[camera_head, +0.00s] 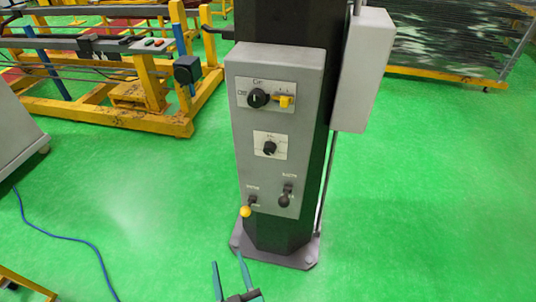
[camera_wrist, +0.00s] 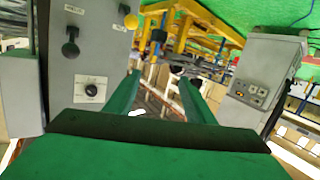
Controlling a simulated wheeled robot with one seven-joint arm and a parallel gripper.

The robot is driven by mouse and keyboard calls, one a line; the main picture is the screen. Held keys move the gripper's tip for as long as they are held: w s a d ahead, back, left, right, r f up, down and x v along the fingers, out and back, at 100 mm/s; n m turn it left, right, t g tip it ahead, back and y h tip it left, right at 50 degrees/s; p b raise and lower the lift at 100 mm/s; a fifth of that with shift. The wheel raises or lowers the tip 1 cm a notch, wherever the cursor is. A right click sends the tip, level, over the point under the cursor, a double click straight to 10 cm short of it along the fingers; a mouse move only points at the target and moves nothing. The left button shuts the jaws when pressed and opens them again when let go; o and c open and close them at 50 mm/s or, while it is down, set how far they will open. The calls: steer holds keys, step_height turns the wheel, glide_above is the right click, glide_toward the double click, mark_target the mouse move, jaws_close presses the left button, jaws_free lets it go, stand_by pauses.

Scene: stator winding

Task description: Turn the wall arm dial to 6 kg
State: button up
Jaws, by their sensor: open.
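A grey control box (camera_head: 245,180) is mounted on a dark column. It bears a large black dial (camera_head: 258,99) beside a yellow switch (camera_head: 285,101), and a smaller black dial (camera_head: 270,147) on a white plate below. The markings are too small to read, so I cannot tell which dial is in kilograms or its setting. In the wrist view the box appears turned over at the left, with a dial (camera_wrist: 92,90) on a white plate. My gripper (camera_head: 227,258) is open and empty, low in front of the column and apart from the box.
A yellow-knobbed lever (camera_head: 246,211) and a black-knobbed lever (camera_head: 284,199) stick out low on the box. A plain grey cabinet (camera_head: 363,70) hangs on the column's right side. Yellow frames (camera_head: 150,92) stand behind at left. The green floor around the column is mostly clear.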

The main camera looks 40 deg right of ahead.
steer(key=w+d+r+m+h, duration=0.3)
steer(key=w+d+r+h, duration=0.1)
steer(key=w+d+r, duration=0.3)
steer(key=m+g+h, duration=0.4)
steer(key=m+h, duration=0.1)
steer(key=m, duration=0.1)
glide_toward(268, 152)
steer(key=x, duration=0.9)
steer(key=shift+d+r, duration=0.1)
steer(key=shift+n, duration=0.3)
steer(key=c, duration=1.1)
